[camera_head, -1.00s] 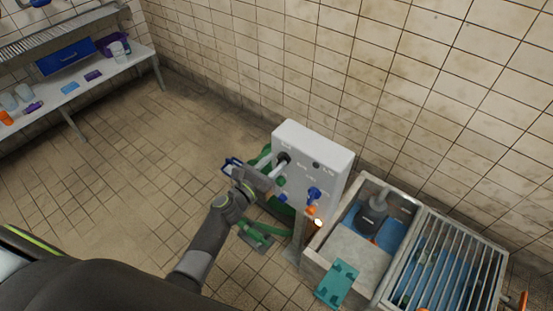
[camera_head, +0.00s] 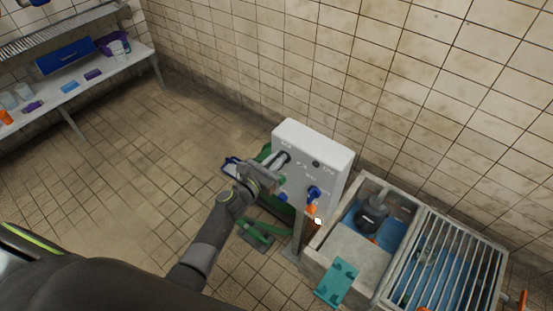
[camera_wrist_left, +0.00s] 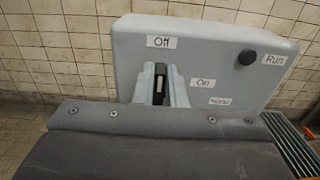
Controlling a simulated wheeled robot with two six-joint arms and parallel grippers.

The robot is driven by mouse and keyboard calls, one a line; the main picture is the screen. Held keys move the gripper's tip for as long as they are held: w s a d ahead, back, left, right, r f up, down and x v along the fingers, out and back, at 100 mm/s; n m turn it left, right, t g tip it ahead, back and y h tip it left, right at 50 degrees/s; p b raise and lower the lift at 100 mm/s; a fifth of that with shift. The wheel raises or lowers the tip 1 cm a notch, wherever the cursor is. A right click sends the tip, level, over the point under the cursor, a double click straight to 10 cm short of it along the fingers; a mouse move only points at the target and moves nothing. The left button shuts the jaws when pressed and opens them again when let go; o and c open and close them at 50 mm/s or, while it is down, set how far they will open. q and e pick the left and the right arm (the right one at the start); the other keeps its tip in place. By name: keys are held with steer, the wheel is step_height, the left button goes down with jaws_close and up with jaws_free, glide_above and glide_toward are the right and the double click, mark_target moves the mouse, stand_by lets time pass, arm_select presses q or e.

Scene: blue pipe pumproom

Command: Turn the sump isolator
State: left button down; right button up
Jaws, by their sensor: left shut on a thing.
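The sump isolator (camera_wrist_left: 159,84) is on the face of a pale grey control box (camera_head: 318,147). In the left wrist view it shows as a dark part with a light bar, standing upright below the "Off" label (camera_wrist_left: 164,41). The "On" label (camera_wrist_left: 203,83) is to its lower right. My left gripper (camera_head: 280,161) reaches the upper left of the box face, its two fingers (camera_wrist_left: 166,85) shut around the isolator's handle. The fingers and gripper body hide much of the handle. My right gripper is not in view.
A dark round knob (camera_wrist_left: 247,57) sits by the "Run" label. A blue knob (camera_head: 314,192) is lower on the box. A sink with a grate (camera_head: 446,262) stands right of the box, a bench (camera_head: 85,84) at the far left. Green pipework (camera_head: 256,235) lies below my arm.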

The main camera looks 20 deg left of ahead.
arm_select(q)
steer(key=m+b, duration=0.2)
steer(key=m, duration=0.1)
steer(key=d+m+b, duration=0.1)
steer(key=m+b, duration=0.1)
steer(key=m, duration=0.1)
steer(key=f+m+b, duration=0.1)
steer(key=m+b, duration=0.1)
steer(key=m, duration=0.1)
steer(key=shift+s+d+b, duration=0.35)
steer(key=shift+b, duration=0.05)
steer(key=m+b, duration=0.1)
steer(key=m, duration=0.1)
steer(key=m+b, duration=0.1)
steer(key=f+m+b, duration=0.1)
steer(key=m, duration=0.1)
steer(key=shift+d+m+b, duration=0.25)
steer(key=shift+m+b, duration=0.05)
steer(key=shift+b, duration=0.1)
steer(key=shift+s+f+m+b, duration=0.15)
steer(key=shift+m+b, duration=0.4)
steer(key=shift+m, duration=0.3)
steer(key=shift+w+f+m+b, duration=0.15)
steer(key=shift+m+b, duration=0.35)
steer(key=shift+m, duration=0.35)
steer(key=shift+s, duration=0.1)
steer(key=c, duration=1.5)
jaws_free()
